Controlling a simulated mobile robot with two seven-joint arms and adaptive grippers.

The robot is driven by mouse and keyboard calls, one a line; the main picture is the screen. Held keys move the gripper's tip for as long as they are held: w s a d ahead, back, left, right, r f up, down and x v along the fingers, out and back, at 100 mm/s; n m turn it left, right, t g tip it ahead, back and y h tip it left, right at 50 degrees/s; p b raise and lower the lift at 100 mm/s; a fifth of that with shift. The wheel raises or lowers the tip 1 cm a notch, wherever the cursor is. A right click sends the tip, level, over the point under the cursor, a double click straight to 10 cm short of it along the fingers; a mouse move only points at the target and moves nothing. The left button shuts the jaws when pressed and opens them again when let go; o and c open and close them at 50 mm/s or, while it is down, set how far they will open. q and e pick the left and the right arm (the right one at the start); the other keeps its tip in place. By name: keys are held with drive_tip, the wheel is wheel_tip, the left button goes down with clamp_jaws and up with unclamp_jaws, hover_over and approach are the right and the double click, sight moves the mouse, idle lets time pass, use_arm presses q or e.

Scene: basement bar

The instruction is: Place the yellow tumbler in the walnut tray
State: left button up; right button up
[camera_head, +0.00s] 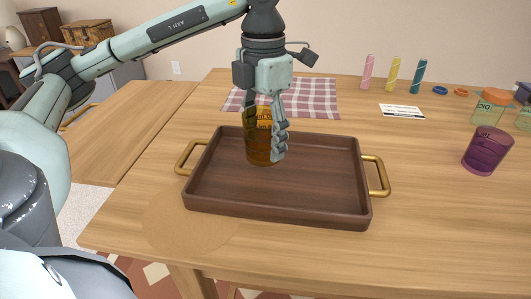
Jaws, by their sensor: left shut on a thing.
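The yellow tumbler (258,145) is amber and see-through. It is upright over the back left part of the walnut tray (275,211). My left gripper (266,125) points down from above and is shut on the tumbler, with one finger in front of its right side. I cannot tell whether the tumbler's base touches the tray floor. The tray is dark brown with a brass handle at each end, and the rest of its floor is bare. My right gripper is not in view.
A purple tumbler (487,151) stands to the right of the tray. A checked cloth (311,96) lies behind the tray, and a round cork mat (175,221) lies at its front left. Jars (489,108) and a white card (402,111) are at the back right.

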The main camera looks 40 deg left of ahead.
sight(265, 154)
use_arm(q)
drive_tip(key=shift+w+f, duration=0.2)
drive_tip(key=shift+w, duration=0.05)
wheel_tip(265, 154, down, 4)
drive_tip(key=shift+a+r, duration=0.1)
drive_tip(key=shift+f, duration=0.2)
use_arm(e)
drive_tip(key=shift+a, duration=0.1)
use_arm(q)
drive_tip(key=o, duration=1.3)
drive_tip(key=shift+o, duration=0.2)
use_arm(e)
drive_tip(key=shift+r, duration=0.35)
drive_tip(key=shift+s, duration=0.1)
use_arm(q)
drive_tip(key=shift+r, duration=0.1)
